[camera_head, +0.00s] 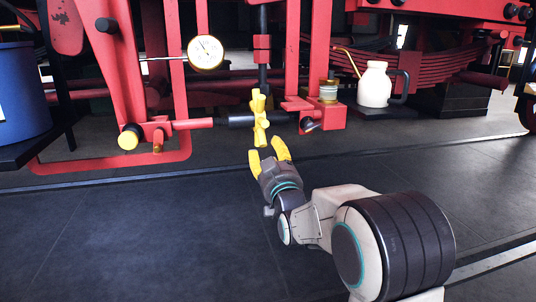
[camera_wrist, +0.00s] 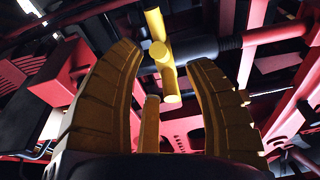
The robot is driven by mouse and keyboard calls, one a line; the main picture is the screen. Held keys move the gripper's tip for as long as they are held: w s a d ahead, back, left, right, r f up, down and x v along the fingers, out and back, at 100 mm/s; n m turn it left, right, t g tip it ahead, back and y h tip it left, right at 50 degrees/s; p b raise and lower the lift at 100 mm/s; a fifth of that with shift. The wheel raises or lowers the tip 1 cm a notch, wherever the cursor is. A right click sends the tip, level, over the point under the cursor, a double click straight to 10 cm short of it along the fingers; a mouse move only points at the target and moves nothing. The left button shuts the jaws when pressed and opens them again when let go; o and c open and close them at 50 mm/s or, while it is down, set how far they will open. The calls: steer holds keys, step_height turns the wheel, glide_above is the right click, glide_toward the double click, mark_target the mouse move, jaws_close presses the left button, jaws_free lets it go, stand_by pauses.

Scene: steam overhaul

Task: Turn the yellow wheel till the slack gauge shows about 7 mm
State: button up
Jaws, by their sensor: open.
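The yellow wheel (camera_head: 259,118) is a spoked handwheel on a dark horizontal rod, seen nearly edge-on in the head view. In the wrist view its yellow bars (camera_wrist: 160,55) show above and between my fingers. My gripper (camera_head: 267,155) has yellow fingers, stands open and is just below the wheel, apparently not gripping it. The open fingers also show in the wrist view (camera_wrist: 165,100). The slack gauge (camera_head: 206,53) is a round white dial with a brass rim, up and left of the wheel. Its needle is visible, but the reading is too small to tell.
Red linkage bars (camera_head: 128,70) stand left of the wheel, and a red bracket (camera_head: 330,112) stands right of it. A white oil can (camera_head: 374,85) is farther right. A blue drum (camera_head: 22,90) is at the left edge. The dark floor (camera_head: 130,235) in front is clear.

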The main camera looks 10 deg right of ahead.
mark_target(266, 126)
steer(key=r, duration=0.2)
steer(key=s+r, duration=0.1)
steer(key=r, duration=0.2)
steer(key=shift+s+r, duration=0.15)
steer(key=shift+r, duration=0.15)
steer(key=w+p, duration=0.1)
steer(key=w+r+p, duration=0.1)
steer(key=w+p, duration=0.1)
steer(key=shift+w, duration=0.2)
steer(key=shift+w+p, duration=1.05)
steer(key=shift+w, duration=0.1)
steer(key=shift+c, duration=0.4)
jaws_close()
steer(key=shift+r, duration=0.2)
steer(key=shift+f, duration=0.1)
